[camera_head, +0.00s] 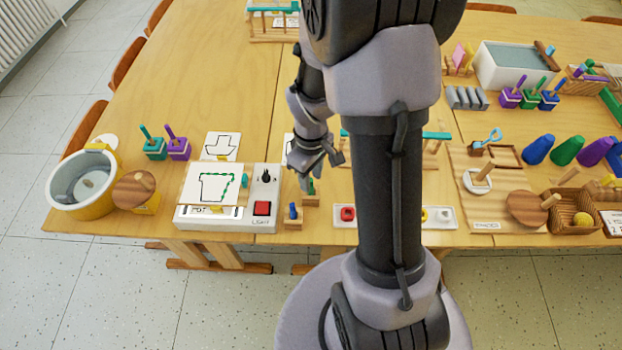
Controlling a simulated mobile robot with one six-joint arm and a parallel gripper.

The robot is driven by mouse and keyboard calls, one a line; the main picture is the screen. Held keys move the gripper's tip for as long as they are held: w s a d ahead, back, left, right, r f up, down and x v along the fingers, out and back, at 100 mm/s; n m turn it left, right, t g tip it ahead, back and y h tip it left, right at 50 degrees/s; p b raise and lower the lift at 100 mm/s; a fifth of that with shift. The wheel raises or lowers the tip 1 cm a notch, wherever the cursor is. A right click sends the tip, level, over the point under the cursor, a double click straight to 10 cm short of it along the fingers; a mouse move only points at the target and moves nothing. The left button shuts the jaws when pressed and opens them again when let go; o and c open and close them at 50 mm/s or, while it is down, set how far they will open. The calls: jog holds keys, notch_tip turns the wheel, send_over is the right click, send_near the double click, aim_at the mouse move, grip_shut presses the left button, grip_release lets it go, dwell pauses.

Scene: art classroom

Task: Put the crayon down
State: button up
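A green crayon (311,186) stands upright at a small wooden block (311,201) on the table, just right of the light box. My gripper (318,170) is right above and around its top, pointing down. The fingers are small and partly overlapped, so I cannot tell whether they touch the crayon or are apart from it. A blue crayon (293,210) stands in another wooden block (292,222) nearer the front edge. A sheet (209,184) on the light box shows a black outline with green strokes along its top and right side.
The white light box (228,224) has a red switch (262,208) and a black knob. A yellow tub (82,186) and a round wooden lid (134,190) stand left. My arm hides the table's middle. Right are blocks, cones and a basket (573,211). The table's back left is clear.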

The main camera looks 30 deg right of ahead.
jog(key=s+a+r+m+t+p, duration=0.1)
jog(key=a+r+p, duration=0.15)
jog(key=r, duration=0.65)
jog(key=a+r+m+t+p, duration=0.1)
jog(key=a+r+m, duration=0.15)
jog(key=r, duration=0.65)
jog(key=s+a+r+m+t+y, duration=0.2)
jog(key=s+a+r+m, duration=0.3)
jog(key=s+a+r, duration=0.4)
jog(key=shift+s+a+r+t, duration=0.3)
jog(key=shift+s+r+t, duration=0.35)
jog(key=shift+t, duration=0.25)
